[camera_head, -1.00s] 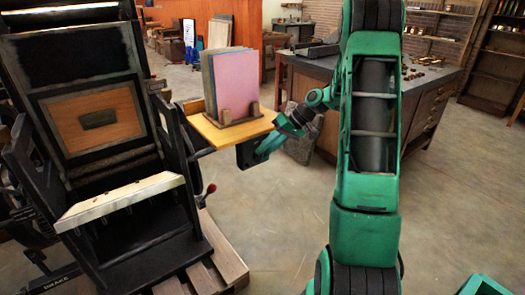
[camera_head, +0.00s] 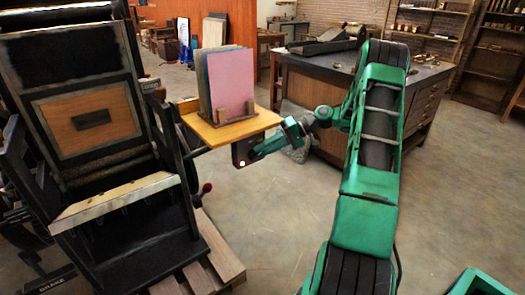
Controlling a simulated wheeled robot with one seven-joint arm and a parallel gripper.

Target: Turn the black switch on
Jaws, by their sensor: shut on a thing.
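A black switch box (camera_head: 240,150) hangs under the right edge of a small wooden shelf on the press. A small bright spot shows low on its face. My green gripper (camera_head: 252,154) is at the right side of the box, its fingertips against it, and is shut on the black switch. The fingers hide part of the box, and the exact grip point is too small to make out.
The wooden shelf (camera_head: 228,131) holds upright coloured boards (camera_head: 231,85). The black press (camera_head: 90,130) stands on a pallet (camera_head: 222,262) at the left. A dark workbench (camera_head: 330,85) stands behind my arm. Open floor lies in front.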

